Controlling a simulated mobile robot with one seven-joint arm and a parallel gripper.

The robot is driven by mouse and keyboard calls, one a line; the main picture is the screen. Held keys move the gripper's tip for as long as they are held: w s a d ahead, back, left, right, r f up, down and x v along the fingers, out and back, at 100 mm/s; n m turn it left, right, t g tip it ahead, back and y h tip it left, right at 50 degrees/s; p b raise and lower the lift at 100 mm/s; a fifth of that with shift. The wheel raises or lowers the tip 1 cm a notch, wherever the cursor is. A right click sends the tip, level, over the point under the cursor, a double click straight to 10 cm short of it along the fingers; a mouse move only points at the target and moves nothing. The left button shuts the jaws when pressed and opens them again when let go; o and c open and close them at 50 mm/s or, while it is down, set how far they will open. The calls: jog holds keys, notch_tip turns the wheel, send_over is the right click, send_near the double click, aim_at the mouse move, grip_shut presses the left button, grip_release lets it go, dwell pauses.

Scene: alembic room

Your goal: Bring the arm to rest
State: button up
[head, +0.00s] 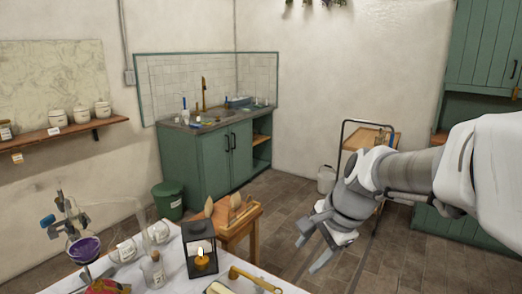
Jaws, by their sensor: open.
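My arm reaches in from the right side of the head view, its white and grey links bent down toward the left. My gripper (312,243) points down and to the left, its fingers apart, with nothing seen between them. It hangs in the air, to the right of the small wooden stand and beyond the table's right edge in the picture. Dark floor tiles show behind it.
A white-topped table (172,262) holds a flask of purple liquid (84,247), a lit lantern (200,250) and a brass-coloured tool (254,279). A wooden stand (240,225) is behind. A green sink cabinet (222,155) and bin (168,200) stand further back. Floor right of the table looks open.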

jog(key=s+d+r+n+t+h+p, duration=0.1)
jog(key=s+d+r+n, duration=0.1)
jog(key=s+n, duration=0.4)
jog(key=s+d+r+n+t+h+p, duration=0.1)
jog(key=s+d+r+n+h, duration=0.1)
jog(key=s+n, duration=0.5)
jog(key=s+r, duration=0.1)
jog(key=s, duration=0.2)
jog(key=shift+r+p, duration=0.2)
jog(key=shift+p, duration=0.15)
jog(key=shift+s, duration=0.1)
jog(key=shift+c, duration=0.8)
